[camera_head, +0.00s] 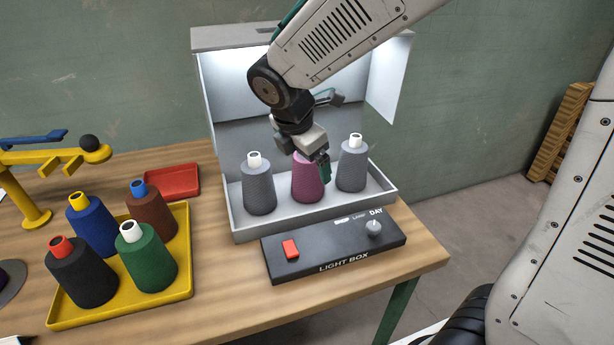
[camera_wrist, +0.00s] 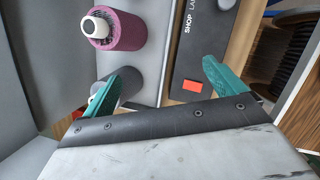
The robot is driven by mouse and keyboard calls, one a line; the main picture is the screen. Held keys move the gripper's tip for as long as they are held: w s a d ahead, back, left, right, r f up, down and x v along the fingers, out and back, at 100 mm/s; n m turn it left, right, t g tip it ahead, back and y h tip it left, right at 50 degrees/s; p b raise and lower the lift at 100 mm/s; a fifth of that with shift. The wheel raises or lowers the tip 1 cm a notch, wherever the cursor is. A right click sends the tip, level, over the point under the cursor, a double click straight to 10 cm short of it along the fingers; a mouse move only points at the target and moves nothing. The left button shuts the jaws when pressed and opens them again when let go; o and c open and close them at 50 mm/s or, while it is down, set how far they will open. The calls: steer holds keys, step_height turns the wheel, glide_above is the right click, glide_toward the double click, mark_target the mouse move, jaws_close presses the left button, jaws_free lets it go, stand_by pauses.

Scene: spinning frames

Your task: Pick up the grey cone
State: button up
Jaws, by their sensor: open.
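Two grey cones stand upright in the light box tray in the head view: the left grey cone (camera_head: 259,189) and the right grey cone (camera_head: 352,168). A pink cone (camera_head: 306,180) stands between them. My gripper (camera_head: 322,166) is above the tray, in front of the pink cone's upper part. In the wrist view, my gripper (camera_wrist: 163,84) is open, its green fingers wide apart with no cone between them. The left grey cone (camera_wrist: 122,70) is partly hidden by one finger; I cannot tell if they touch. The pink cone (camera_wrist: 124,30) shows above it.
The light box tray (camera_head: 300,222) has a raised rim, with a black control panel (camera_head: 330,250) in front. A yellow tray (camera_head: 185,275) with several coloured cones, a red tray (camera_head: 172,182) and a yellow stand (camera_head: 25,200) are at left. Light box walls enclose the back and sides.

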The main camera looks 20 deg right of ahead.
steer(key=w+a+f+n, duration=0.4)
steer(key=n, duration=0.1)
glide_above(308, 171)
steer(key=w, duration=0.3)
steer(key=shift+d+t, duration=0.15)
steer(key=shift+t, duration=0.15)
steer(key=shift+x, duration=2.5)
steer(key=shift+r, duration=0.1)
steer(key=c, duration=1.9)
